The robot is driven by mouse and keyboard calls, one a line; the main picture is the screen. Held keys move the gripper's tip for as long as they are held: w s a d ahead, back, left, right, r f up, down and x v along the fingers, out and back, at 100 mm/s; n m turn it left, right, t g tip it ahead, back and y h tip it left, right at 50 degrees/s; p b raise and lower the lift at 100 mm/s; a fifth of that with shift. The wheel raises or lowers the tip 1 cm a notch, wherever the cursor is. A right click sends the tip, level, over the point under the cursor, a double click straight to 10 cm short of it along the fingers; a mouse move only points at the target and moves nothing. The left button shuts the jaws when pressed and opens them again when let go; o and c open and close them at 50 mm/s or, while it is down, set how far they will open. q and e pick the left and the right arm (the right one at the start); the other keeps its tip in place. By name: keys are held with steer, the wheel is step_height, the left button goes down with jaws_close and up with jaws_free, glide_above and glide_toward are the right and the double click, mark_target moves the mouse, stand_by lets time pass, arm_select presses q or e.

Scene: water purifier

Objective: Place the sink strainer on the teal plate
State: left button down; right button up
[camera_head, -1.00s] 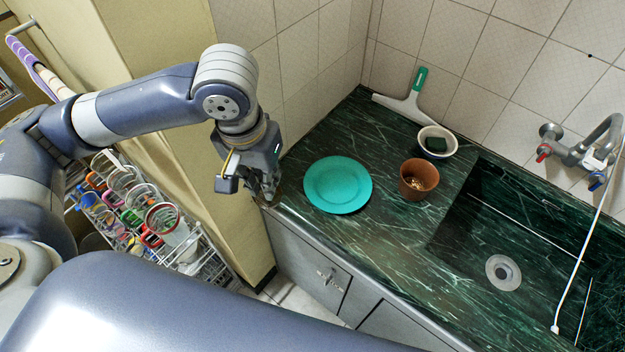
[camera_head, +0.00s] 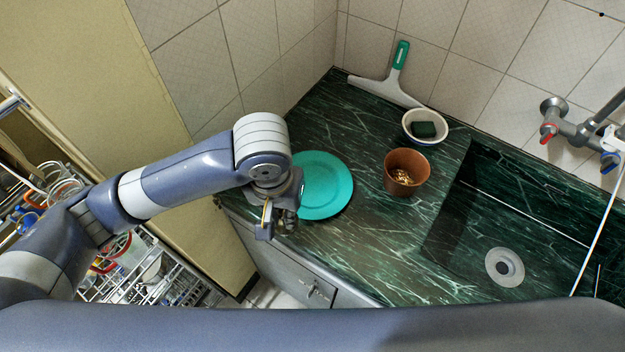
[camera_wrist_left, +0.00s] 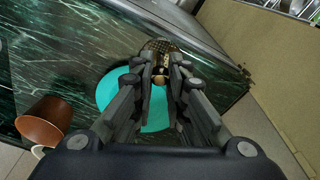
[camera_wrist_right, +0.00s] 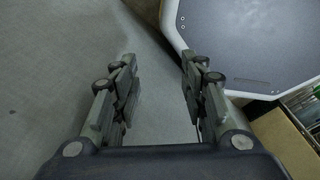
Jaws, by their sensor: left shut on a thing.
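The teal plate (camera_head: 325,187) lies flat on the dark green counter; it also shows in the left wrist view (camera_wrist_left: 110,88), partly behind the fingers. My left gripper (camera_head: 284,218) is beside the plate's left edge, near the counter's front edge. In the left wrist view its fingers (camera_wrist_left: 160,72) are shut on the sink strainer (camera_wrist_left: 159,46), a brownish mesh disc with a small knob between the fingertips. The strainer is mostly hidden in the head view, and its height above the counter is unclear. My right gripper (camera_wrist_right: 160,80) is open and empty, seen only in the right wrist view.
A brown pot (camera_head: 405,173) stands right of the plate. A white bowl with a dark sponge (camera_head: 423,126) and a squeegee (camera_head: 390,85) are behind. The sink with its drain (camera_head: 504,267) is at right. A dish rack (camera_head: 150,275) stands at lower left.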

arm_select(q)
steer(key=s+d+f, duration=0.2)
steer(key=d, duration=0.3)
steer(key=p, duration=0.4)
glide_above(312, 186)
steer(key=shift+m, duration=0.4)
step_height(312, 186, down, 5)
steer(key=shift+r, duration=0.15)
arm_select(e)
steer(key=r, duration=0.1)
steer(key=s+r, duration=0.1)
steer(key=r, duration=0.1)
steer(key=shift+s+a+r, duration=0.1)
steer(key=shift+s+r, duration=0.15)
steer(key=shift+s, duration=0.1)
arm_select(q)
steer(key=shift+f, duration=0.2)
steer(key=c, duration=2)
jaws_free()
steer(key=shift+f, duration=0.1)
steer(key=o, duration=0.4)
arm_select(e)
steer(key=shift+a, duration=0.1)
